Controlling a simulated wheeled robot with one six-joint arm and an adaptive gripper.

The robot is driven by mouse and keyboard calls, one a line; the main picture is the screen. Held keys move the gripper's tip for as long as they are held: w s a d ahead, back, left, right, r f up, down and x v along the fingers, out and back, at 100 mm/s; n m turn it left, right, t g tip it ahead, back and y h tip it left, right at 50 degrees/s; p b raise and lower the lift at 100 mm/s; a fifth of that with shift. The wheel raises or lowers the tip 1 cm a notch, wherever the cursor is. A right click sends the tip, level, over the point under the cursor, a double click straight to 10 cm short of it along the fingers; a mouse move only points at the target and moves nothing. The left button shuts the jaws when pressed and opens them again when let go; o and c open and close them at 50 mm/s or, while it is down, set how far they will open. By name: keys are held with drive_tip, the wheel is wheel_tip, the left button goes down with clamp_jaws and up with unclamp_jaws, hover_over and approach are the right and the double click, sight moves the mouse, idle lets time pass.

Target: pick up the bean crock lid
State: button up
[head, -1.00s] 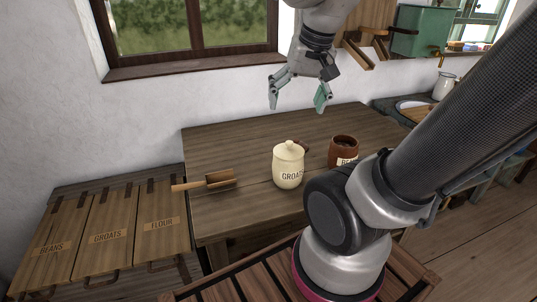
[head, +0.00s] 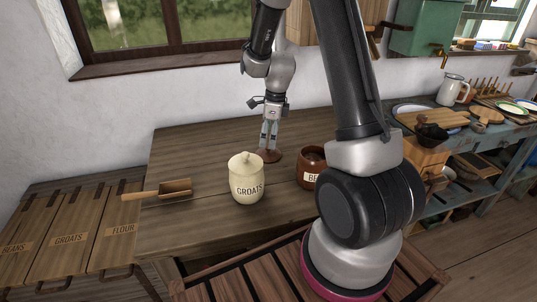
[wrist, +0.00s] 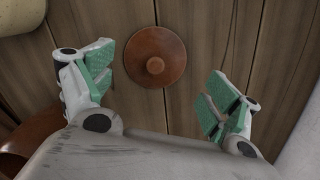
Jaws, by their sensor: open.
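The bean crock lid is a round brown disc with a small central knob; it lies on the wooden table behind the crocks in the head view (head: 272,156). In the wrist view the lid (wrist: 155,58) lies between and ahead of my fingers, apart from both. My gripper (head: 268,143) points down above the lid, and the wrist view shows its green-padded fingers (wrist: 160,85) wide apart and empty. The brown bean crock (head: 308,172) stands uncovered on the table, partly hidden by my arm. It also shows at the lower left of the wrist view (wrist: 30,135).
The cream groats crock (head: 246,182), with its lid on, stands left of the bean crock. A wooden scoop (head: 165,190) lies at the table's left edge. The wall and window are close behind the table (head: 190,145). The table's back left is clear.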

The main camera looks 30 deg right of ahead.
sight(268, 151)
drive_tip(key=f, duration=0.5)
drive_tip(key=shift+s+a, duration=0.1)
drive_tip(key=shift+a, duration=0.15)
drive_tip(key=shift+r, duration=0.1)
drive_tip(key=c, duration=1.3)
